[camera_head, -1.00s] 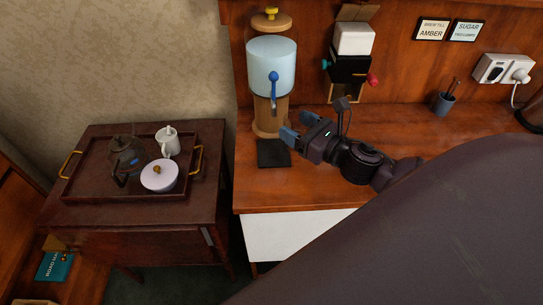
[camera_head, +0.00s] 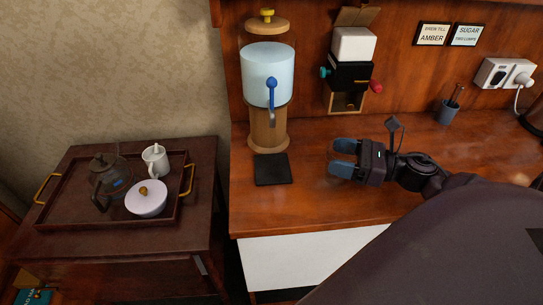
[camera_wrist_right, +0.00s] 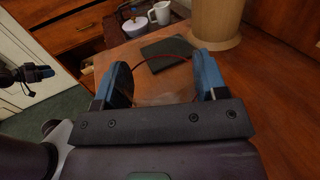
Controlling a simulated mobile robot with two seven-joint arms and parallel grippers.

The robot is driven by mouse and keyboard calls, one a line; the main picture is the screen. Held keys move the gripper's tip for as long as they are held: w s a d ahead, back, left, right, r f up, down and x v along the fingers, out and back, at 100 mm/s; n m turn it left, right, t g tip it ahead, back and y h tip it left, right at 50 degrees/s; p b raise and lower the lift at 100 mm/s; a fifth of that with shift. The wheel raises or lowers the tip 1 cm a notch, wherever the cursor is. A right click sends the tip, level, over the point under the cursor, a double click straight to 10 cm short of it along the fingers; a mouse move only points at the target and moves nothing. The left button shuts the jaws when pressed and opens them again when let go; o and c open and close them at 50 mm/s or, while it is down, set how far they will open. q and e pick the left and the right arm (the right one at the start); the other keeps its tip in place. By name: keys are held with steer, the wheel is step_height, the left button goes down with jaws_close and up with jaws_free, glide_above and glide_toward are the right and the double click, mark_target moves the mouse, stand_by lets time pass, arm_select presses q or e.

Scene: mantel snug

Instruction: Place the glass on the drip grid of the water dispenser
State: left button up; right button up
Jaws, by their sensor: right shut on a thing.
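The water dispenser (camera_head: 267,75) has a clear tank of pale water, a blue tap and a wooden base, and stands at the back left of the counter. Its black square drip grid (camera_head: 272,169) lies empty in front of the base; it also shows in the right wrist view (camera_wrist_right: 168,50). My right gripper (camera_head: 343,159) is to the right of the grid, apart from it. It is shut on the clear glass (camera_wrist_right: 160,82), whose reddish rim arcs between the blue fingers; the glass is hardly visible in the head view.
A box-like device (camera_head: 350,72) with a red knob is on the back wall. A cup (camera_head: 447,111) and socket are farther right. A side table at left bears a tray (camera_head: 70,219) with teapot, white mug and lidded bowl. The counter between gripper and grid is clear.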

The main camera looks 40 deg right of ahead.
steer(key=x, duration=1.2)
steer(key=shift+r, duration=0.1)
steer(key=shift+w+a, duration=0.15)
steer(key=shift+w, duration=0.1)
steer(key=shift+w+a, duration=0.35)
steer(key=shift+w, duration=0.1)
steer(key=shift+x, duration=1.25)
steer(key=shift+f, duration=0.75)
steer(key=shift+s+f, duration=0.1)
steer(key=shift+f, duration=0.1)
steer(key=shift+r, duration=0.1)
steer(key=o, duration=0.9)
steer(key=shift+o, duration=0.7)
arm_select(q)
steer(key=shift+s+f, duration=0.15)
steer(key=shift+f, duration=0.1)
steer(key=shift+s, duration=0.1)
